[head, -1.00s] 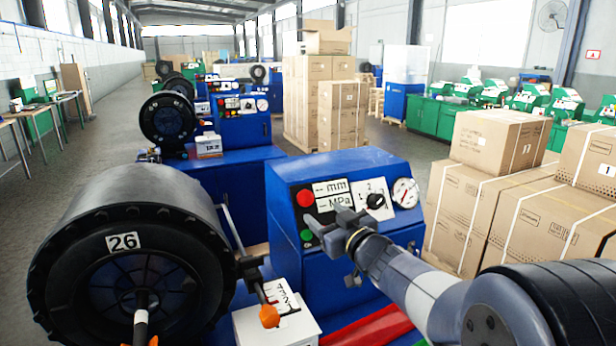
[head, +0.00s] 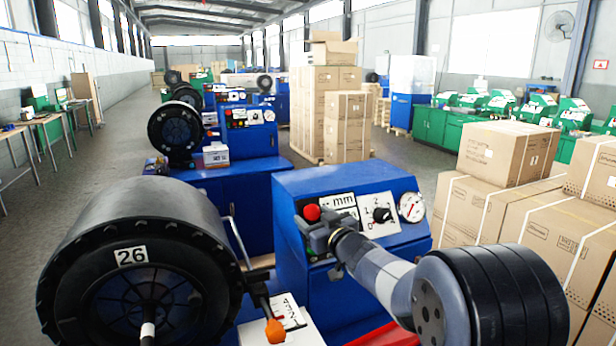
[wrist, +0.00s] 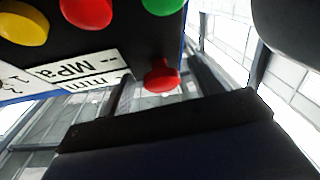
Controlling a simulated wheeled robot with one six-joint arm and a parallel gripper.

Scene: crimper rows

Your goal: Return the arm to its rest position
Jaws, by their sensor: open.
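My gripper (head: 312,246) is in the head view, in front of the left part of the blue machine's control panel (head: 345,197). It is open, with nothing seen between its fingers. My arm reaches it from the lower right. The red knob (head: 312,212) shows just above the gripper, and the gripper hides the panel's lower left. In the wrist view, the tilted panel shows a red mushroom button (wrist: 161,76), a red button (wrist: 86,10), a green button (wrist: 162,5) and a yellow button (wrist: 24,24). Whether the gripper touches the panel cannot be told.
A large black drum marked 26 (head: 135,290) stands at the left, with an orange-tipped lever (head: 275,330) beside it. Stacked cartons (head: 510,155) are at the right. More blue machines (head: 245,130) stand behind. The aisle floor (head: 90,165) at the left is clear.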

